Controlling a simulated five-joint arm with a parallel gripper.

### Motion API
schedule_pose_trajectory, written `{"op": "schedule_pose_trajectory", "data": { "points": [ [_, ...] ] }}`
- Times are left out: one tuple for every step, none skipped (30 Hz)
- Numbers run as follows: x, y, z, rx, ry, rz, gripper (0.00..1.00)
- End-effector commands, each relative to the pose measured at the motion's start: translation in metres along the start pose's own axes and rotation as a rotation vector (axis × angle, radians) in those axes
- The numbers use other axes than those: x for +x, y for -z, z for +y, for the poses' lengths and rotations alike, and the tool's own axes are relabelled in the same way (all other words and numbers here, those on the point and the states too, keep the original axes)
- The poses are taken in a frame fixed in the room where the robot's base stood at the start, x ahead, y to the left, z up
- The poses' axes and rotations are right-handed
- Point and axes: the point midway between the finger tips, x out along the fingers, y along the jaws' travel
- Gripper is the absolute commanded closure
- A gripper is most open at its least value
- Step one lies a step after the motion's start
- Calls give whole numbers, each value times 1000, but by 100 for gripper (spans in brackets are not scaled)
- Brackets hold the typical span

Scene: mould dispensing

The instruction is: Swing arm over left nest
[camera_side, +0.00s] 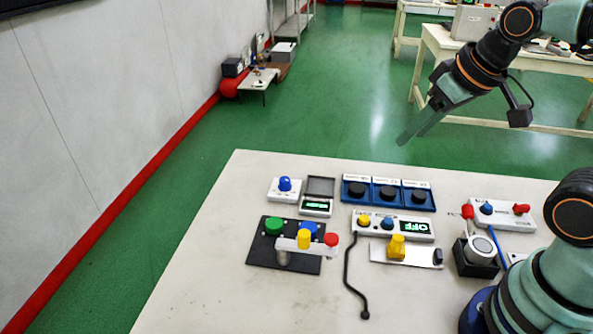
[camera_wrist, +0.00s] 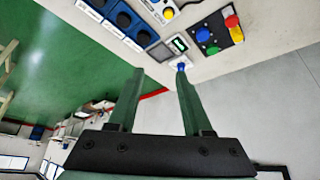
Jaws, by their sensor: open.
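A black plate (camera_side: 258,255) on the table carries a green round piece (camera_side: 274,226) at left and a blue one (camera_side: 308,228) at right. A pale swing arm (camera_side: 290,244) on a short post (camera_side: 283,258) reaches right across the plate's front, bearing a yellow knob (camera_side: 303,239) and, at its right end, a red knob (camera_side: 331,240). It lies in front of the blue piece, not over the green one. In the wrist view, the plate (camera_wrist: 222,44) is beyond my fingertips. My gripper (camera_side: 410,138) is open and empty, high behind the table; its fingers (camera_wrist: 160,75) show apart.
Behind the plate are a white box with a blue dome (camera_side: 285,184) and a small scale (camera_side: 317,206). A blue tray (camera_side: 388,206) with black cups, a control box (camera_side: 412,231) reading OFF and a black cable (camera_side: 350,275) lie right. The table's front left is clear.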

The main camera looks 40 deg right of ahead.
Motion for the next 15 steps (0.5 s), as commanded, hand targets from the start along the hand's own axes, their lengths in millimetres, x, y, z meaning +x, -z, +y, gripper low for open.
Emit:
{"op": "schedule_pose_trajectory", "data": {
  "points": [
    [0, 0, 0, 0, 0, 0, 50],
    [0, 0, 0, 0, 0, 0, 41],
    [0, 0, 0, -2, 1, -1, 41],
    [0, 1, -1, -7, 2, -4, 41],
    [0, 2, -3, -14, 5, -8, 41],
    [1, 4, -6, -28, 9, -18, 41],
    [2, 5, -9, -43, 14, -29, 41],
    [3, 7, -13, -61, 20, -42, 41],
    [6, 10, -19, -90, 29, -63, 41],
    [7, 13, -24, -117, 37, -80, 41],
    [9, 16, -31, -146, 46, -98, 41],
    [13, 19, -40, -187, 58, -125, 41],
    [16, 22, -47, -220, 67, -146, 41],
    [18, 24, -54, -251, 76, -166, 41],
    [23, 27, -64, -295, 87, -193, 41]
  ]
}}
